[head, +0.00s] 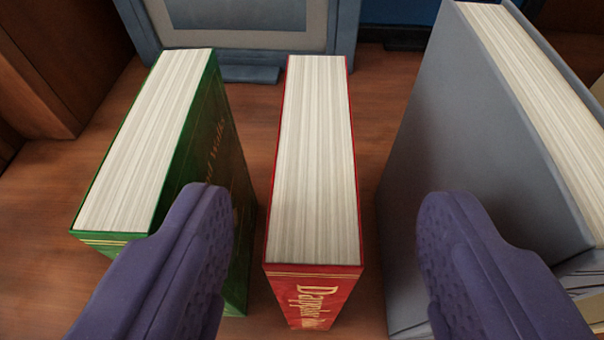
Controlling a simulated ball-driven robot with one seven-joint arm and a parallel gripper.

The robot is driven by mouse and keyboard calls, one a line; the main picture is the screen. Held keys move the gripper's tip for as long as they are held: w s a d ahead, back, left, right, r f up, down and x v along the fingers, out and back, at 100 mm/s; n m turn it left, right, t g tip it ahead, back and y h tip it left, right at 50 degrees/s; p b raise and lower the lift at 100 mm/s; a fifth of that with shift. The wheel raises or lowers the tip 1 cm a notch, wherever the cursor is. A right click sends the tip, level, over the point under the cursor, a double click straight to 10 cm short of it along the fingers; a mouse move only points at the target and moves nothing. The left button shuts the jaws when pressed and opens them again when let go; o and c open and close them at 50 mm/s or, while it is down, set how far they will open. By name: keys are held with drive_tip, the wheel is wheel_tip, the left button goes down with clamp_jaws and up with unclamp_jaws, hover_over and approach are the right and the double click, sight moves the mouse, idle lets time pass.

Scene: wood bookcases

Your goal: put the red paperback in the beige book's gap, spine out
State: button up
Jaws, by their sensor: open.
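The red paperback (314,160) stands upright on a wooden surface in the middle of the head view. Its page edges face up and its red spine with gold lettering faces me. My gripper (325,220) is open, with one purple finger on each side of the red paperback. The left finger overlaps the green book in the picture, and the right finger overlaps the grey book. Neither finger appears to touch the red paperback. No beige book with a gap can be made out in this view.
A green book (150,140) stands upright to the left, with a narrow space before the red paperback. A large grey book (460,130) stands to the right, also with a space between. A blue-grey framed object (250,45) stands behind. A dark wood panel (75,60) is at far left.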

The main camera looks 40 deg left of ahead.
sight(314, 181)
drive_tip(key=b+x, duration=0.2)
drive_tip(key=x, duration=0.5)
drive_tip(key=shift+s+a, duration=0.1)
drive_tip(key=shift+a, duration=0.05)
drive_tip(key=shift+r, duration=0.15)
clamp_jaws()
